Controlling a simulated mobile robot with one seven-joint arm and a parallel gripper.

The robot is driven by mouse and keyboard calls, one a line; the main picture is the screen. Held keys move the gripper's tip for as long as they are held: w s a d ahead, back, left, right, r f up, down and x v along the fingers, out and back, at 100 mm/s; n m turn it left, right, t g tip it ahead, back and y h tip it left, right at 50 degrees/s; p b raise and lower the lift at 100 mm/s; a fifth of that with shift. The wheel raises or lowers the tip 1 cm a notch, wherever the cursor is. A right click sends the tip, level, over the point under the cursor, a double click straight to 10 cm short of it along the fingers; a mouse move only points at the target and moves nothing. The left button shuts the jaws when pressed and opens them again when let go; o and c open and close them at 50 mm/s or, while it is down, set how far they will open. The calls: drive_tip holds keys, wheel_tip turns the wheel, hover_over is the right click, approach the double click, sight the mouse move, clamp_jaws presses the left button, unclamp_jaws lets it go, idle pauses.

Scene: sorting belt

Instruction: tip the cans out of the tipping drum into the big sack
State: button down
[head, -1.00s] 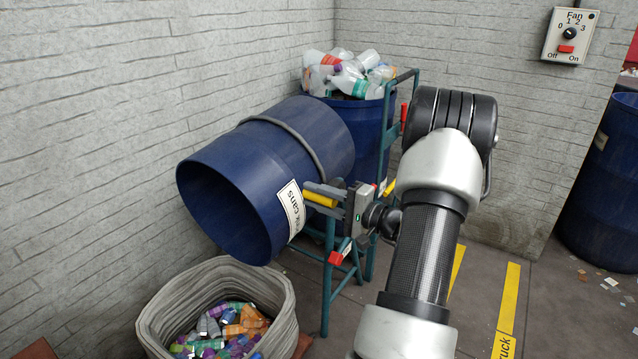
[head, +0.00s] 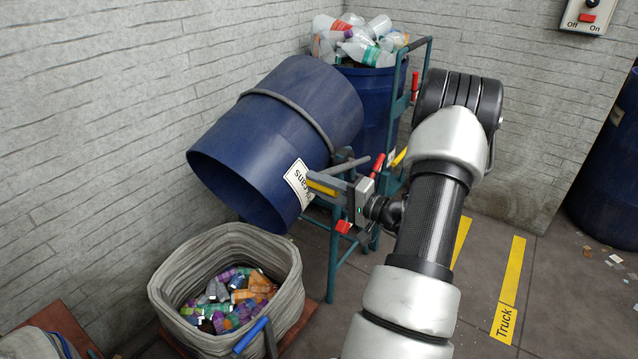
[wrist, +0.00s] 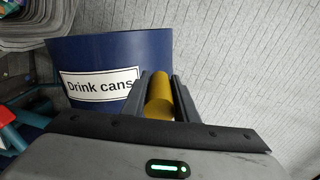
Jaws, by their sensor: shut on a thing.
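The tipping drum (head: 270,125) is a blue barrel on a teal stand (head: 334,255), tilted with its mouth down and to the left. Its "Drink cans" label shows in the wrist view (wrist: 100,84). The big sack (head: 175,272) is grey and open, standing below the drum's mouth. Colourful crushed cans (head: 232,300) lie inside the sack. The drum's inside is dark, and I see no cans at its mouth. My gripper (head: 335,187) is shut on the yellow handle (wrist: 160,95) at the drum's side. The handle sits between both fingers in the wrist view (wrist: 158,98).
A second blue drum (head: 372,100) full of plastic bottles (head: 360,38) stands behind, near the wall corner. Another blue drum (head: 610,170) is at the right. The floor by the yellow "Truck" lines (head: 510,285) is clear. A blue-handled object (head: 252,336) is at the sack's front.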

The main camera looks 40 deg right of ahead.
drive_tip(key=shift+f, duration=0.1)
drive_tip(key=c, duration=1.4)
unclamp_jaws()
drive_tip(key=p+v, duration=0.2)
drive_tip(key=v, duration=1.5)
drive_tip(key=shift+s, duration=0.2)
